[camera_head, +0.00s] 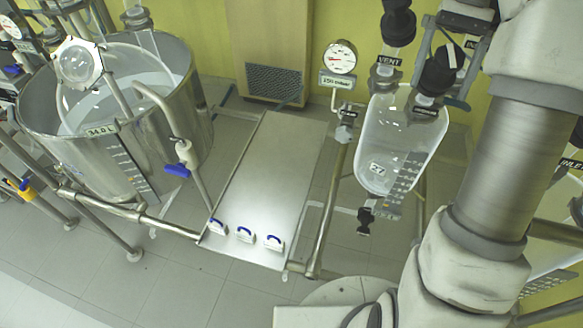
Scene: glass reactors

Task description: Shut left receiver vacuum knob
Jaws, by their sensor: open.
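A glass receiver (385,150) marked 27 hangs at centre right. It has a black knob (398,24) above a VENT label (388,62). A second black knob (437,76) stands tilted at its upper right; I cannot read a label that names it as vacuum. A black valve (365,218) sits under the receiver. Part of another receiver (545,258) shows at the right edge behind my arm, with its top hidden. My arm rises along the right side, and my gripper is outside the picture.
A steel vessel (190,95) with a blue-handled tap (178,170) stands at left. A pressure gauge (341,57) is left of the receiver. A steel table (262,180) carries white blocks with blue handles (245,235). Metal pipes frame the floor area.

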